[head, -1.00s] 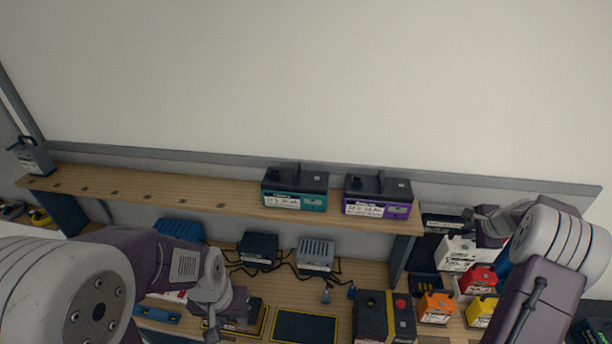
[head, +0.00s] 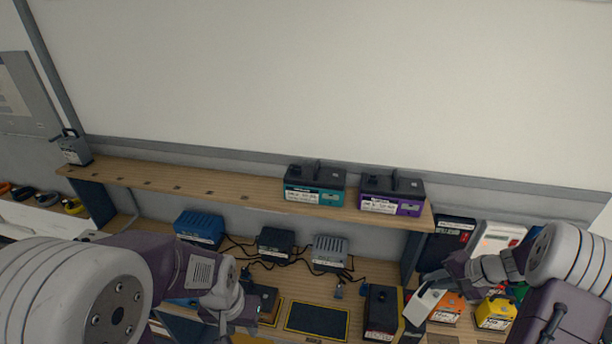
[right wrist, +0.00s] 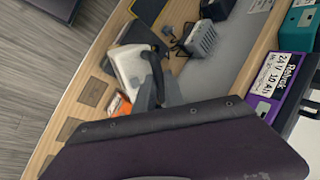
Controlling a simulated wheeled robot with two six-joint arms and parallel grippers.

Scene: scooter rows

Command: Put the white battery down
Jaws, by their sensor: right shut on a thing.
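The white battery (head: 424,304) is in my right gripper (head: 436,280), tilted, above the bench to the right of a black-and-yellow box. The right wrist view shows the white battery (right wrist: 130,72) with its dark handle between the gripper's fingers (right wrist: 160,88). The battery's underside and any contact with the bench are hidden. My left gripper (head: 238,312) is low over the bench at left of centre; its fingers are too unclear to tell open from shut.
A shelf (head: 230,191) above the bench holds a teal battery (head: 314,196) and a purple battery (head: 391,205). A black-and-yellow box (head: 382,312) stands beside the held battery. Orange (head: 446,308) and yellow (head: 495,313) batteries stand right. A yellow-edged dark mat (head: 317,319) is bare.

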